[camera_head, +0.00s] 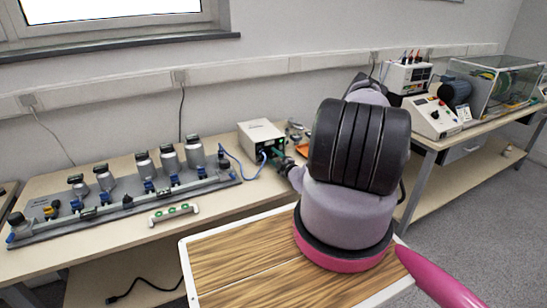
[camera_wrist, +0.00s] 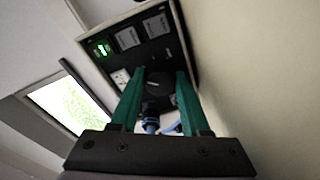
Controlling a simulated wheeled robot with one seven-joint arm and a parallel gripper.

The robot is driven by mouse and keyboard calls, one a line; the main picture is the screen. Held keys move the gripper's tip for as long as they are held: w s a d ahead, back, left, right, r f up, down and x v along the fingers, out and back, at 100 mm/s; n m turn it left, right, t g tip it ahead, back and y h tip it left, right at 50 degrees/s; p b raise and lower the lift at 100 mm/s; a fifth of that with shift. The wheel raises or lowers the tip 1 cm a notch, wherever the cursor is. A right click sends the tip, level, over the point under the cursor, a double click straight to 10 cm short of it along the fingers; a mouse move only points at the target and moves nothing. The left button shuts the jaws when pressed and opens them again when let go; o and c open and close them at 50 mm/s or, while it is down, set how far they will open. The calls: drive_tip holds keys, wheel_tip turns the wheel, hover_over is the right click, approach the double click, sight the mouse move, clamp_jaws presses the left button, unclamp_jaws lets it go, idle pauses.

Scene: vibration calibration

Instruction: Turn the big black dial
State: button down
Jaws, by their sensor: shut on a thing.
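The big black dial (camera_wrist: 158,84) is on the dark front panel of a light-coloured instrument box (camera_wrist: 150,48). My gripper (camera_wrist: 160,73) has its two green fingers on either side of the dial, shut on it. In the head view the same instrument box (camera_head: 262,137) stands on the bench, with my gripper (camera_head: 279,156) at its front. The dial is hidden there by my gripper and arm. The panel also has a green-lit switch (camera_wrist: 102,48) and pale label plates.
A blue cable (camera_head: 238,164) runs from the instrument to the rail of metal cylinders (camera_head: 120,205) at the left. A small green-dotted level (camera_head: 174,213) lies in front. Below the dial, a plug and blue cable (camera_wrist: 150,124) sit close between my fingers. The wall is behind the box.

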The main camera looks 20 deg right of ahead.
drive_tip(key=shift+f, duration=0.1)
drive_tip(key=c, duration=0.7)
unclamp_jaws()
drive_tip(key=shift+o, duration=0.2)
drive_tip(key=s, duration=0.3)
drive_tip(key=s+d, duration=0.1)
drive_tip(key=s, duration=0.6)
drive_tip(key=shift+s+d, duration=0.15)
drive_tip(key=shift+s, duration=0.25)
